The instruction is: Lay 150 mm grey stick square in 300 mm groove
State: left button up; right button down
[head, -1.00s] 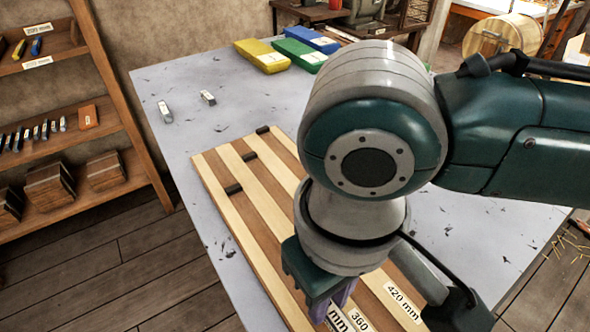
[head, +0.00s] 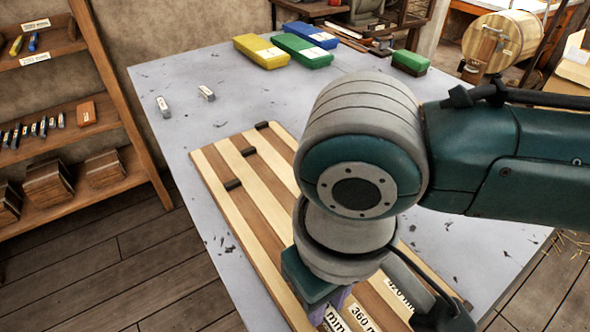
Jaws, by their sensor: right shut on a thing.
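The striped wooden groove board (head: 222,160) lies on the table, with dark stop blocks (head: 233,184) in its grooves at the far end. Labels at its near end read "360 mm" (head: 364,318) and, partly covered, "mm" (head: 335,319). My right gripper (head: 328,312) is low over the board's near end, beside these labels. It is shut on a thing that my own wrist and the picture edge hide. Two short grey pieces with white labels, one at left (head: 163,107) and one at right (head: 206,93), lie on the table behind the board. My left gripper is not in view.
Yellow (head: 261,52), green (head: 302,50) and blue (head: 310,35) boxes stand at the table's back. A green-topped block (head: 410,63) stands at back right. A wooden shelf (head: 95,100) is at left. The table left of the board's far end is mostly clear.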

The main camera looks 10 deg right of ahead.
jog(key=shift+f, duration=0.2)
jog(key=shift+f, duration=0.45)
jog(key=shift+c, duration=1.5)
grip_release()
jog(key=shift+r+p, duration=0.35)
jog(key=shift+r, duration=0.1)
notch_tip(320, 180, up, 6)
jog(key=p, duration=0.7)
jog(key=shift+r+p, duration=0.2)
jog(key=shift+p, duration=0.15)
jog(key=shift+f, duration=0.15)
